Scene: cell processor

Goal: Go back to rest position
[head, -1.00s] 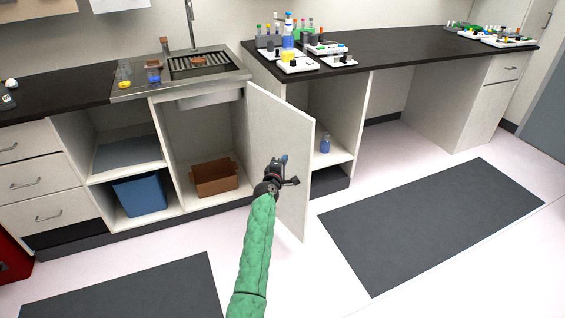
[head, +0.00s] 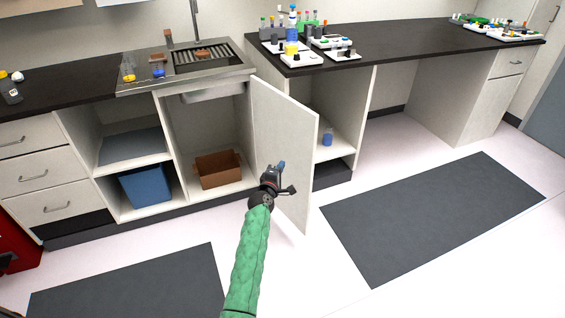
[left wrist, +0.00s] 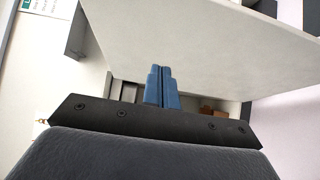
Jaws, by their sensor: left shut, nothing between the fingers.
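My left gripper (head: 281,168) is in front of the open cabinet door (head: 282,145) under the sink, at the end of my green-sleeved arm. In the left wrist view its blue fingers (left wrist: 162,88) are together with nothing between them. The pale door panel (left wrist: 200,40) fills much of the upper part of that view. I cannot tell from these views whether the gripper touches the door. My right gripper is not in view.
A brown box (head: 218,170) and a blue bin (head: 146,185) stand inside the open cabinet. Dark mats (head: 430,215) lie on the pale floor. The sink counter (head: 185,78) and the black bench (head: 400,45) with lab items run along the wall.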

